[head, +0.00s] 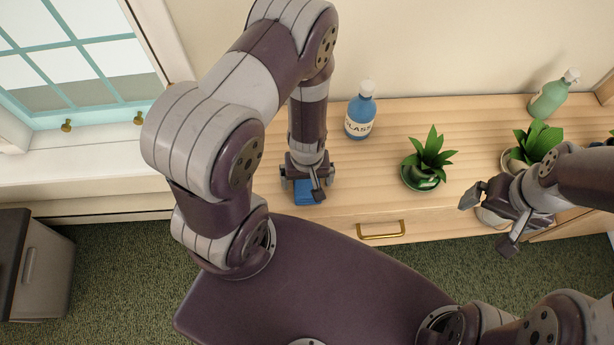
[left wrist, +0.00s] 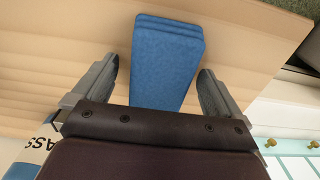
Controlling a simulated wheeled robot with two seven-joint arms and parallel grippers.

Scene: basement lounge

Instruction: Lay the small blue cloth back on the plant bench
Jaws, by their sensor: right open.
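The small blue cloth (head: 303,192) is a folded pad lying on the wooden plant bench (head: 370,205), near its front left part. In the left wrist view the cloth (left wrist: 168,60) shows its stacked folds, and bench surface lies around it. My left gripper (head: 308,183) is right over the cloth, pointing down. Its fingers are spread on either side of the cloth, with a gap on both sides in the left wrist view. My right gripper (head: 489,220) is open and empty of anything I can see, over the bench's front right edge.
A blue labelled bottle (head: 361,112) stands behind the cloth. A potted plant (head: 427,160) is to the right, and another plant (head: 533,145) and a green bottle (head: 553,95) stand further right. A drawer with a brass handle (head: 381,230) is in the bench front.

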